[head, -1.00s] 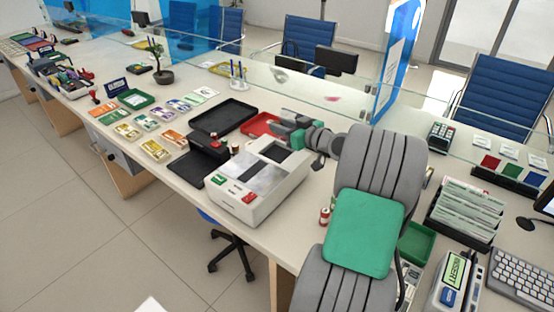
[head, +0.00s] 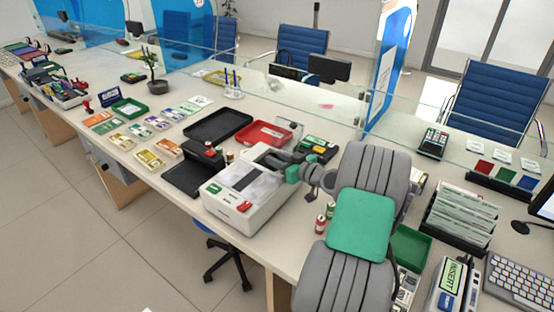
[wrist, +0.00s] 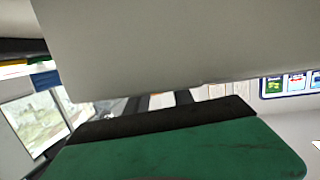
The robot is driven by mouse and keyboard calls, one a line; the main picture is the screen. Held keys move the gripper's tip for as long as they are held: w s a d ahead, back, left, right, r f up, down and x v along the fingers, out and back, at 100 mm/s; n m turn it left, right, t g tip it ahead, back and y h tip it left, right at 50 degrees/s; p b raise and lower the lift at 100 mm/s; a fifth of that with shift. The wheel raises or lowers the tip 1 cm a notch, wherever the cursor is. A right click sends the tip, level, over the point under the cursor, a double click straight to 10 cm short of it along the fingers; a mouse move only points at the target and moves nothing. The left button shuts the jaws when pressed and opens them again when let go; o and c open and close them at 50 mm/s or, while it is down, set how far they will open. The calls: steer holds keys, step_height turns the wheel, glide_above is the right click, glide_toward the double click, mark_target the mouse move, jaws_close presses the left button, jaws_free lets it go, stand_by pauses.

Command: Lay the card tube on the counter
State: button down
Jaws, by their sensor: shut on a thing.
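My gripper (head: 289,171) is low over the counter (head: 285,250), at the right rear of the white machine. It also shows in the wrist view as a green body with a black strip (wrist: 200,145). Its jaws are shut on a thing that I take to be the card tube. The tube itself cannot be made out clearly. A plain grey surface (wrist: 170,45) fills the upper wrist view close up and hides the fingertips; I cannot tell whether it is the tube or part of the machine.
The white machine (head: 235,215) stands left of my gripper. A red tray (head: 262,136), a black tray (head: 215,126) and a box of green and yellow items (head: 318,147) lie behind. Small red-ended rolls (head: 320,224) stand near my arm. A glass screen runs along the back. Bare counter lies in front.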

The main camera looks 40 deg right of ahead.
steer(key=shift+f+b, duration=0.2)
steer(key=shift+b, duration=0.2)
steer(key=c, duration=1.1)
jaws_free()
steer(key=shift+r, duration=0.1)
steer(key=shift+r+p, duration=0.15)
steer(key=shift+p, duration=0.25)
